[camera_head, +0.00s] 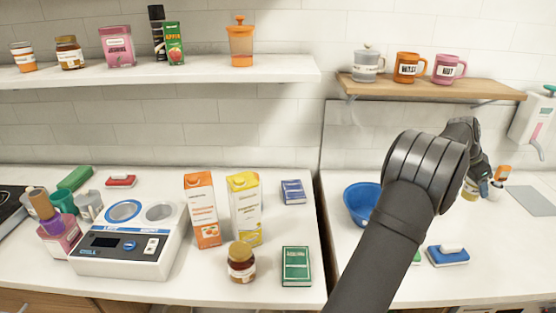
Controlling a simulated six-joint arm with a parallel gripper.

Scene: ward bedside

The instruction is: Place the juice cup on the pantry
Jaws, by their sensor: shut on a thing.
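An orange lidded cup (241,45), which looks like the juice cup, stands upright on the right part of the long white wall shelf (280,70). I take this shelf to be the pantry, but no label shows it. My gripper (484,188) is far from that cup, low over the right counter at the end of my dark arm. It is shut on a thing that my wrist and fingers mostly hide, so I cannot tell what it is. A small yellowish jar (470,189) and an orange-capped bottle (503,172) show right beside the fingers.
The white shelf also holds jars, a pink box and an apple juice carton (173,44). A blue bowl (361,203) and a sponge (448,256) lie near my arm. Cartons (202,211) and a white appliance (128,250) fill the left counter.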

